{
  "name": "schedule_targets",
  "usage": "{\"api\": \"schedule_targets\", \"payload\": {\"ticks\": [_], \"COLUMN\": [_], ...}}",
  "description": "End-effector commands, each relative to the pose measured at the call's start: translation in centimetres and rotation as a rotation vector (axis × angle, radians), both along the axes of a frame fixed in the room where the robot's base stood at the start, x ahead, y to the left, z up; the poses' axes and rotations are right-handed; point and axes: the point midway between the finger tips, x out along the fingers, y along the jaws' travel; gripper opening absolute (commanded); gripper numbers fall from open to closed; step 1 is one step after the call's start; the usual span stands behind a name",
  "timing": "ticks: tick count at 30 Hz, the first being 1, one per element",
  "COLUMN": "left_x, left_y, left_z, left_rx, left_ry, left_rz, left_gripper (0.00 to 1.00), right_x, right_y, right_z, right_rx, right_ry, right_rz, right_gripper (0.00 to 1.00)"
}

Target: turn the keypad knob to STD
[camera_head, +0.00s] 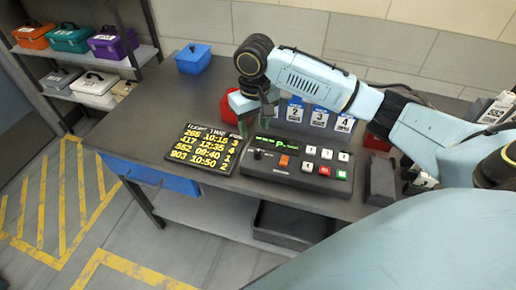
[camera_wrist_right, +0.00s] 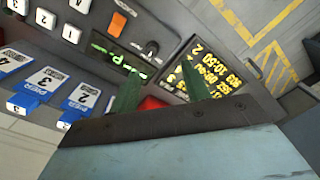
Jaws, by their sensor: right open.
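The dark keypad (camera_head: 320,186) sits on the grey table near its front edge, with a green-lit display, an orange button and white, red and green keys. Its small black knob (camera_head: 258,154) is at the keypad's left end below the display; it also shows in the right wrist view (camera_wrist_right: 152,47). The knob's setting is too small to read. My right gripper (camera_head: 256,124) is open and empty, above and behind the knob, apart from it. Its two green fingers show in the right wrist view (camera_wrist_right: 162,84), with the knob beyond them. My left gripper is out of view.
A flight time board (camera_head: 203,149) lies left of the keypad. A blue box (camera_head: 194,58) is at the back left. Toolboxes fill a shelf (camera_head: 100,62) at the left.

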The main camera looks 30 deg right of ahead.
Motion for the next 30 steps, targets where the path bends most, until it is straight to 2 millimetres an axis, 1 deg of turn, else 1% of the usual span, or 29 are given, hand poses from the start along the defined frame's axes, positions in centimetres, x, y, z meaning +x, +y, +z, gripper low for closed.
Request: {"api": "schedule_targets", "payload": {"ticks": [1,4,8,11,18,21,25,30], "left_x": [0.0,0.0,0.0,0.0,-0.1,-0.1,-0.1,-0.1], "left_y": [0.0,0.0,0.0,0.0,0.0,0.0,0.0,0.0], "left_z": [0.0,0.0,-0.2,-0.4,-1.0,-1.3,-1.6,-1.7], "left_rx": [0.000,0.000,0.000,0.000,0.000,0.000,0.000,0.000], "left_ry": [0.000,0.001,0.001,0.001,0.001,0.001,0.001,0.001], "left_rz": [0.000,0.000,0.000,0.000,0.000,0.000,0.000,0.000], "left_gripper": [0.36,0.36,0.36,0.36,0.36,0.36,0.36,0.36], "right_x": [0.5,0.8,0.9,0.9,0.8,0.9,0.9,0.9], "right_y": [-0.9,-1.6,-1.8,-1.8,-1.7,-1.8,-1.8,-1.7], "right_z": [0.8,1.5,0.8,-0.8,-6.0,-7.9,-9.9,-11.3], "right_rx": [-0.008,-0.011,-0.011,-0.011,-0.011,-0.011,-0.011,-0.010], "right_ry": [0.003,0.012,0.017,0.018,0.018,0.017,0.015,0.014], "right_rz": [-0.027,-0.058,-0.069,-0.067,-0.065,-0.066,-0.064,-0.063], "right_gripper": [0.47,0.47,0.47,0.47,0.47,0.47,0.47,0.47]}}
